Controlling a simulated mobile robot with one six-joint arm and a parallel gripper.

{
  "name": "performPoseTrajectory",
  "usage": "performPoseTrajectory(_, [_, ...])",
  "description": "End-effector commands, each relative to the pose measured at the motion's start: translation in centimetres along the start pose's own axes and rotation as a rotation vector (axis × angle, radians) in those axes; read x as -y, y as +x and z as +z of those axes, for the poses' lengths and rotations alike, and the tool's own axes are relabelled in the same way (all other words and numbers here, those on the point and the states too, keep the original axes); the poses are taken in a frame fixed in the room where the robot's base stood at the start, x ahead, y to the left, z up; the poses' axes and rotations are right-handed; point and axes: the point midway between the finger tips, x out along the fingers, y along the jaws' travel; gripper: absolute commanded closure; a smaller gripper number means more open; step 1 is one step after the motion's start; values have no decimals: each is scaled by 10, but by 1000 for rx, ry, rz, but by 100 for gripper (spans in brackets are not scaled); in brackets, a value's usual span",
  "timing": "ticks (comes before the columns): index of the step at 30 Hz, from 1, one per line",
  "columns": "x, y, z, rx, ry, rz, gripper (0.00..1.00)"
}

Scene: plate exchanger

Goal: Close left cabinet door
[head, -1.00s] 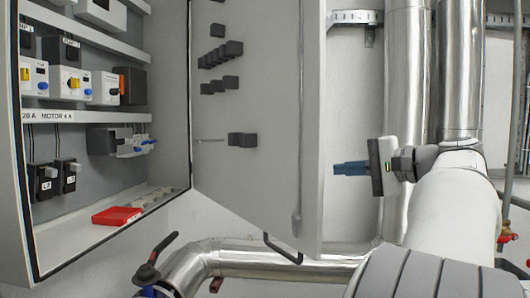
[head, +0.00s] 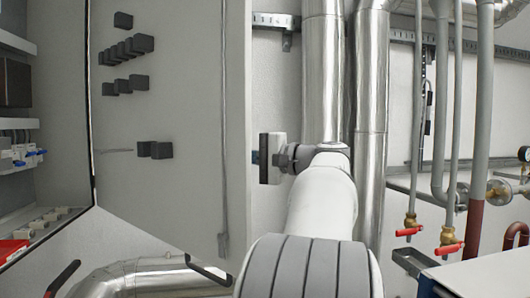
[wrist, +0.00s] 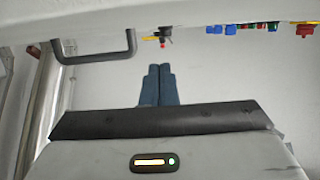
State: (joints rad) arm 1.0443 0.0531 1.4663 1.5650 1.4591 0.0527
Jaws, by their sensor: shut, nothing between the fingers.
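The left cabinet door (head: 195,190) stands wide open in the head view, with its inner face and several black blocks towards me. A dark handle (head: 208,272) shows at its lower edge. A similar dark handle (wrist: 95,50) shows at the upper left of the wrist view. My gripper (head: 254,157) is at the door's right edge, pointing left. Its fingertips seem partly hidden behind that edge, and I cannot tell whether they touch. In the wrist view its blue fingers (wrist: 158,85) are together and empty.
The open cabinet interior (head: 15,190) is at the left, with a red tray (head: 12,250) at its bottom. A silver pipe (head: 145,280) runs below the door. Vertical pipes (head: 322,70) stand behind my arm. Red-handled valves (head: 448,248) are at the right.

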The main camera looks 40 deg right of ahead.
Motion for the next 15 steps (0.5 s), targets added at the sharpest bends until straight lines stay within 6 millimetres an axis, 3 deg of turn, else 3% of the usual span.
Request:
performPoseTrajectory(1, [3, 1, 11, 1, -2, 0, 100])
performPoseTrajectory(6, [2, 6, 28, 2, -1, 0, 100])
performPoseTrajectory(15, [0, 8, 34, 2, -1, 0, 100])
